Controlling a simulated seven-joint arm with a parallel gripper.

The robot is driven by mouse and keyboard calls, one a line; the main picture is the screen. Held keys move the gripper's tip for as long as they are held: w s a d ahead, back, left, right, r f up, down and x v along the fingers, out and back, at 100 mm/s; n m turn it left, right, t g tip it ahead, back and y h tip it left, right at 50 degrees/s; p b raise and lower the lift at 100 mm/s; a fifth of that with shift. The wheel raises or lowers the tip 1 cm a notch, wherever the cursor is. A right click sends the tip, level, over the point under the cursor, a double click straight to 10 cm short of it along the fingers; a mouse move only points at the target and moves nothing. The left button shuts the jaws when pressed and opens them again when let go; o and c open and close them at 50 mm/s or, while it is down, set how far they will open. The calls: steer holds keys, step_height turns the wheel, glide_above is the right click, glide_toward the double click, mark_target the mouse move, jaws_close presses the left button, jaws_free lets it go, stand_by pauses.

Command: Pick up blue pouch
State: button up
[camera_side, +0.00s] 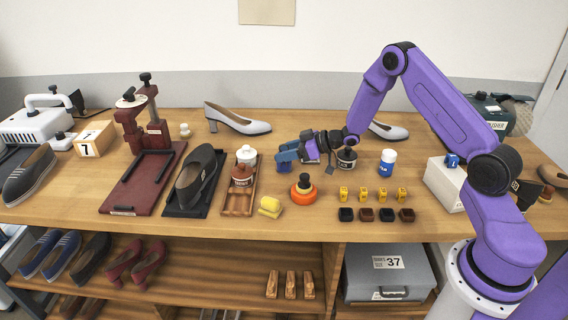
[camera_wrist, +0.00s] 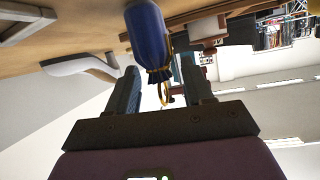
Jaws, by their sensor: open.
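The blue pouch (camera_wrist: 146,34) shows in the wrist view as a rounded dark blue bag with a gathered neck and a yellow cord. My gripper (camera_wrist: 160,66) is open, with one dark finger on each side of the pouch's neck. The pouch's body lies beyond the fingertips, and I cannot tell whether either finger touches it. In the side view, my gripper (camera_side: 306,148) is low over the middle of the table, pointing left. A blue shape at its tip there appears to be the pouch (camera_side: 287,157), partly hidden by the fingers.
A blue-and-white bottle (camera_side: 387,163) is to the right. A wooden tray (camera_side: 236,204) with jars is to the left. A pale shoe (camera_side: 238,121) stands behind.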

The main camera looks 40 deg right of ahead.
steer(key=shift+w+a+f, duration=0.3)
steer(key=shift+w+a, duration=0.15)
steer(key=shift+w, duration=0.05)
jaws_close()
steer(key=shift+r, duration=0.1)
